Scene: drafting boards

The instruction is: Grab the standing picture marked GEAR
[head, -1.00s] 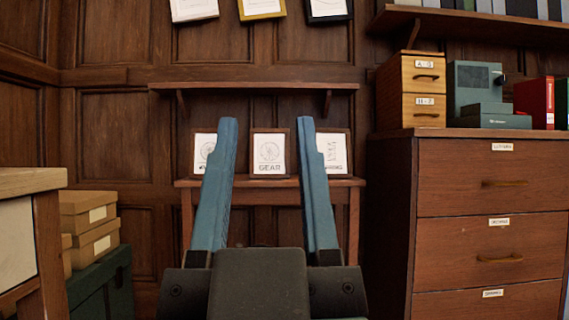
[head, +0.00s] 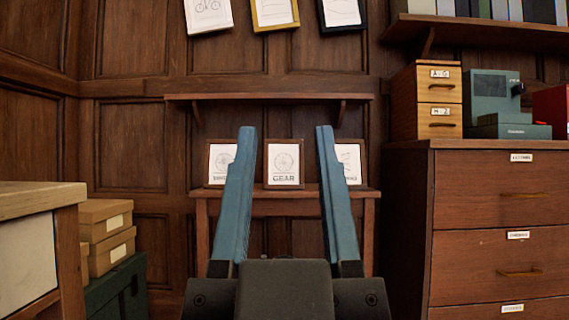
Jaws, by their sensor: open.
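The picture marked GEAR (head: 284,164) stands in a dark wooden frame in the middle of a row on a narrow wooden table (head: 283,191) against the wall. It shows a round drawing with the word GEAR below. A framed picture on its left (head: 220,163) and another on its right (head: 350,163) are partly covered by my fingers. My gripper (head: 284,132) is open and empty, its two blue fingers pointing toward the row. In the picture the GEAR frame shows between the fingers, apart from both. The gripper appears still well short of the table.
A bare wooden shelf (head: 268,97) hangs above the row, with framed pictures on the wall above it. A drawer cabinet (head: 490,222) stands at right. Cardboard boxes (head: 106,232) and a pale-fronted desk (head: 35,245) are at left.

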